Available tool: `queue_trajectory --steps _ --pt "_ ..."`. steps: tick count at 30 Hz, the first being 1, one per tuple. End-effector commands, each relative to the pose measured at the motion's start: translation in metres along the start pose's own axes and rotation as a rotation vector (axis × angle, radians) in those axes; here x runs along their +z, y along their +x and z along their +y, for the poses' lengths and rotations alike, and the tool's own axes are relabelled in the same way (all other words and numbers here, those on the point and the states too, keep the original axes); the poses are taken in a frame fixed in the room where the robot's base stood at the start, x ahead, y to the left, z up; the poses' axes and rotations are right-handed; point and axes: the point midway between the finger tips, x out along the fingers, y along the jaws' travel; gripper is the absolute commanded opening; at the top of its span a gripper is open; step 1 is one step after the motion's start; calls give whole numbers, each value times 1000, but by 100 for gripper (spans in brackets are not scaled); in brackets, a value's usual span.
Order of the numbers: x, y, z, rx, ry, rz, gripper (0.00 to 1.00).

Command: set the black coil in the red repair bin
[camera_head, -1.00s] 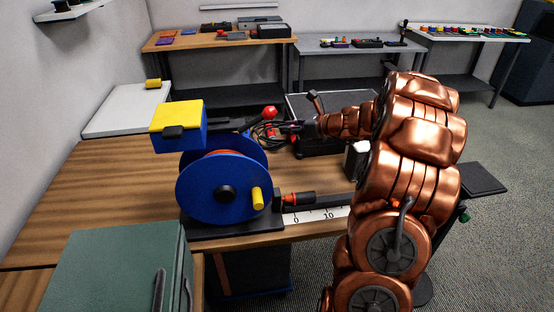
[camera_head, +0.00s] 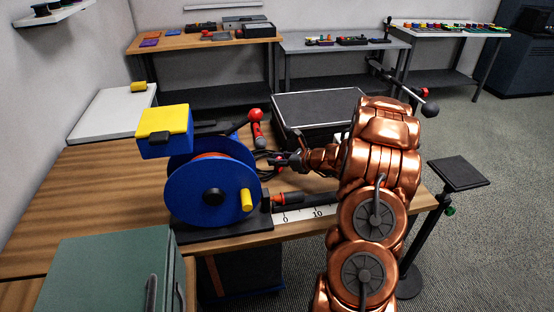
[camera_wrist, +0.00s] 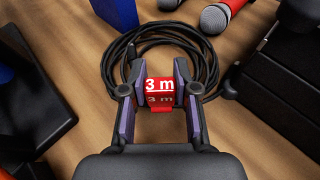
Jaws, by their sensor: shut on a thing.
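The black coil (camera_wrist: 212,70) is a looped cable with a red "3 m" tag (camera_wrist: 160,92). In the wrist view the tag sits between the fingers of my gripper (camera_wrist: 159,95), which is shut on the coil at this tagged part. The loops spread out beyond the fingertips, over the wooden bench; I cannot tell whether they touch it. In the head view my gripper (camera_head: 286,160) is just right of the blue reel, and the coil is small and partly hidden there. I cannot make out a red repair bin in either view.
The blue cable reel (camera_head: 210,192) stands left of my gripper, with a yellow-and-blue box (camera_head: 165,130) above it. A red-and-black microphone (camera_head: 257,128) and a black case (camera_head: 318,112) lie beyond. Open floor lies right.

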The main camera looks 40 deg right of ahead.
Motion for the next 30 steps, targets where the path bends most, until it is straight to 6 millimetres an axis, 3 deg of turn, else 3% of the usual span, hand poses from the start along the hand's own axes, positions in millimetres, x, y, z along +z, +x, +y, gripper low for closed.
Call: queue_trajectory --steps 13,14,18,21,30 --pt "-5 2 0 -1 0 0 0" --pt "-4 2 0 -1 0 0 32" --pt "-4 2 0 -1 0 0 47" --pt "-4 2 0 -1 0 0 54" --pt "-3 1 -1 -1 0 0 54"
